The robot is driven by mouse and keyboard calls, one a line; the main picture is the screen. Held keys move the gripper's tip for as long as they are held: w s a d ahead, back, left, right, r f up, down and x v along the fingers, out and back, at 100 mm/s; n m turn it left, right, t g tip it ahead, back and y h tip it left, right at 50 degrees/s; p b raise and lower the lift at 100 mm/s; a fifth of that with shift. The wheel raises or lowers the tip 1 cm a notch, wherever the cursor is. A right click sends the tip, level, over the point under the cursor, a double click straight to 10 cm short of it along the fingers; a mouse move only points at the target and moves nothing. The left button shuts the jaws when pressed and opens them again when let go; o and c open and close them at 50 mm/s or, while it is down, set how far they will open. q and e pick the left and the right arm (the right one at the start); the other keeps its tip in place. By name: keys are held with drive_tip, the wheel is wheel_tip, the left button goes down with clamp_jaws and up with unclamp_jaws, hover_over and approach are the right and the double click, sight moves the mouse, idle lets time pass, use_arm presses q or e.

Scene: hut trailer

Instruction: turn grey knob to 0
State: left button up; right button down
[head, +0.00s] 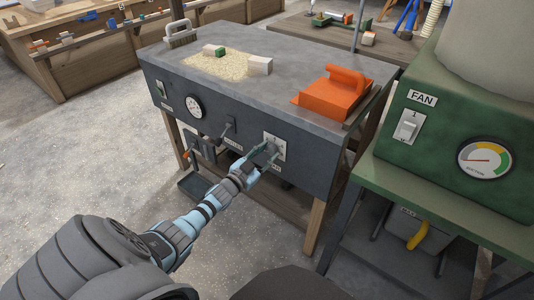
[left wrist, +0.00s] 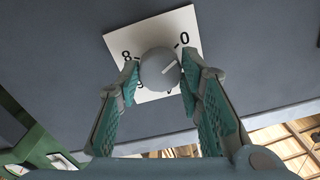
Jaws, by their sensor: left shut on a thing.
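The grey knob (left wrist: 158,68) sits on a white square dial plate (left wrist: 150,30) with printed numbers, among them a 0 at the upper right and an 8 at the left. The knob's pale mark points right and slightly up, below the 0 as seen in the left wrist view. My left gripper (left wrist: 163,78) is shut on the knob, one finger on each side. In the head view my left gripper (head: 264,153) reaches the dial plate (head: 279,146) on the front of the grey bench and mostly hides the knob. My right gripper is in neither view.
An orange block-like tool (head: 335,93) lies on the bench top. A green fan unit (head: 455,150) stands close on the right.

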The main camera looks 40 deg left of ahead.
use_arm(q)
drive_tip(key=shift+f+n, duration=0.1)
drive_tip(key=shift+n, duration=0.2)
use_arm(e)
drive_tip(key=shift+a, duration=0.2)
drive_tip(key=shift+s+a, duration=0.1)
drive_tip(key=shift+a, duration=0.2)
use_arm(q)
drive_tip(key=o, duration=1.2)
drive_tip(key=shift+c, duration=0.2)
drive_tip(key=s, duration=1.2)
drive_tip(key=shift+d, duration=0.15)
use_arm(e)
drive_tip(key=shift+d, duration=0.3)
